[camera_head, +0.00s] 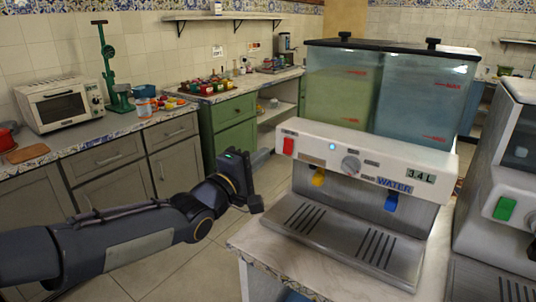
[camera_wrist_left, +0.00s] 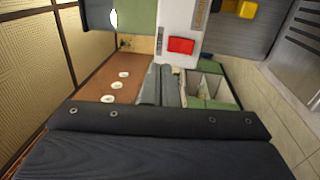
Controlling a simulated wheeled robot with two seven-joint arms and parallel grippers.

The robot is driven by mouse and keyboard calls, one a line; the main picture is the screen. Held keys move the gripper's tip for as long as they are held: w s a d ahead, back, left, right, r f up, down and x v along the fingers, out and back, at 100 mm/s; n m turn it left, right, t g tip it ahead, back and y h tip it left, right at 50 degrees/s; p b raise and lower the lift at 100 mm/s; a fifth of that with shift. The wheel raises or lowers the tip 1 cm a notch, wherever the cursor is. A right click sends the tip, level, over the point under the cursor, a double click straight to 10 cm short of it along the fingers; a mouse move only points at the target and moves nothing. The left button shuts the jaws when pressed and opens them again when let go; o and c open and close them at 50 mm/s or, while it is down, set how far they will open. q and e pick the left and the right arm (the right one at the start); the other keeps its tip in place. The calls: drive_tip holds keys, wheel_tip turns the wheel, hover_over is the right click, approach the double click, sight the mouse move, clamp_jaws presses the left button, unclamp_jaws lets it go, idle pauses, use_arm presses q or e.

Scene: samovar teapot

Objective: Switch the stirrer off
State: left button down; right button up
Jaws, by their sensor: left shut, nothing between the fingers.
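The drink dispenser (camera_head: 410,168) has a white front panel, two clear tanks and a metal drip tray. A red rocker switch (camera_head: 288,146) sits at the panel's left end, with a small label too blurred to read. To its right are a lit blue lamp (camera_head: 332,146) and a round knob (camera_head: 350,165). My left gripper (camera_head: 255,204) is shut and empty, left of the dispenser and below the red switch, apart from both. The left wrist view shows the shut fingers (camera_wrist_left: 160,86) below the red switch (camera_wrist_left: 181,45). My right gripper is not in view.
A yellow tap (camera_head: 318,177) and a blue tap (camera_head: 391,201) hang under the panel. A second machine with a green switch (camera_head: 504,208) stands close on the right. A counter (camera_head: 150,122) with a toaster oven (camera_head: 59,104) runs behind my left arm. Open floor lies between.

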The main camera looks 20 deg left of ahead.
use_arm(q)
drive_tip(key=shift+r+v, duration=0.2)
drive_tip(key=shift+v, duration=0.65)
drive_tip(key=shift+r+v, duration=0.2)
drive_tip(key=shift+v, duration=0.6)
drive_tip(key=shift+r+v, duration=0.2)
drive_tip(key=shift+v, duration=0.65)
drive_tip(key=shift+a+p, duration=0.15)
drive_tip(key=shift+p, duration=0.2)
